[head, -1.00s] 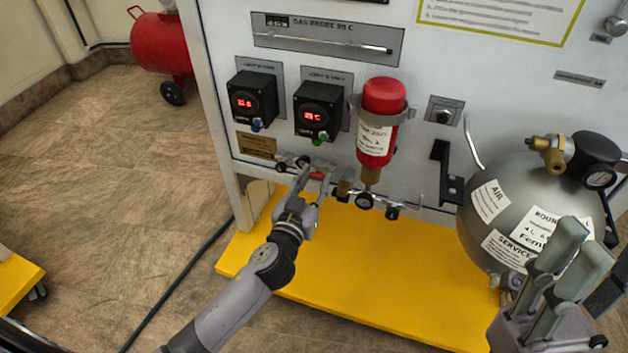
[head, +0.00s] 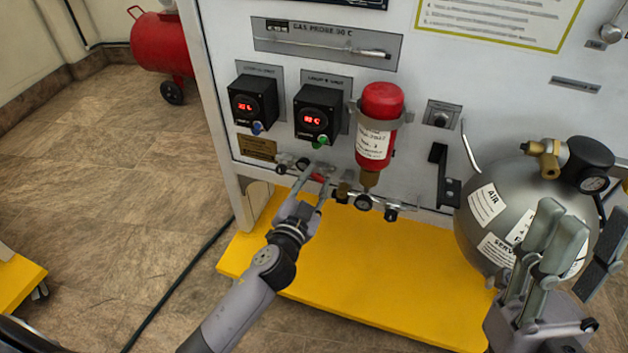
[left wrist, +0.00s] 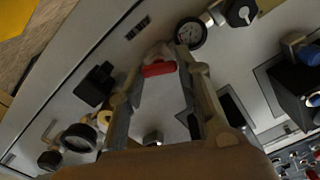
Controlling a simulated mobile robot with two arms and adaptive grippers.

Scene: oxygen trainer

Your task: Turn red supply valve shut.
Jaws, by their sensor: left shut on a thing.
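The red supply valve handle (head: 318,177) is a small red lever on the pipework low on the white panel. My left gripper (head: 315,176) reaches up to it from below. In the left wrist view the red handle (left wrist: 158,69) lies between the far ends of the two fingers of my left gripper (left wrist: 160,80), which are shut on it. The fingers partly hide the valve body.
A red and white filter cylinder (head: 378,125) hangs right of the valve, with a small gauge (head: 363,202) below it. Two black display units (head: 317,112) sit above. The floor at left is mostly clear.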

